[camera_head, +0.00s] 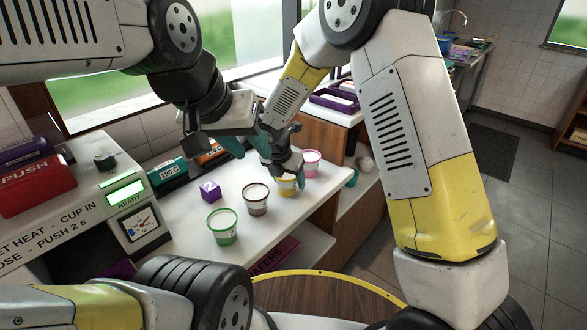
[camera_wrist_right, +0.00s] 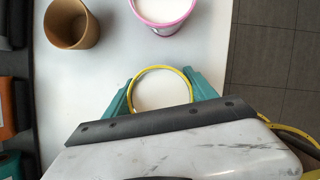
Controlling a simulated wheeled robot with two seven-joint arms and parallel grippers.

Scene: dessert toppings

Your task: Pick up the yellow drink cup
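In the right wrist view, the yellow cup's rim (camera_wrist_right: 160,70) lies between the teal fingers of my right gripper (camera_wrist_right: 160,84). The fingers press close on both sides, with no clear gap. My left gripper (camera_head: 245,146) hangs above the counter, left of the right one. Its teal fingers look apart and hold nothing.
A brown cup (camera_head: 256,201), a green cup (camera_head: 222,230) and a pink cup (camera_head: 311,164) stand nearby. The heating machine (camera_head: 110,205) stands at left. The counter's edge is close on the right.

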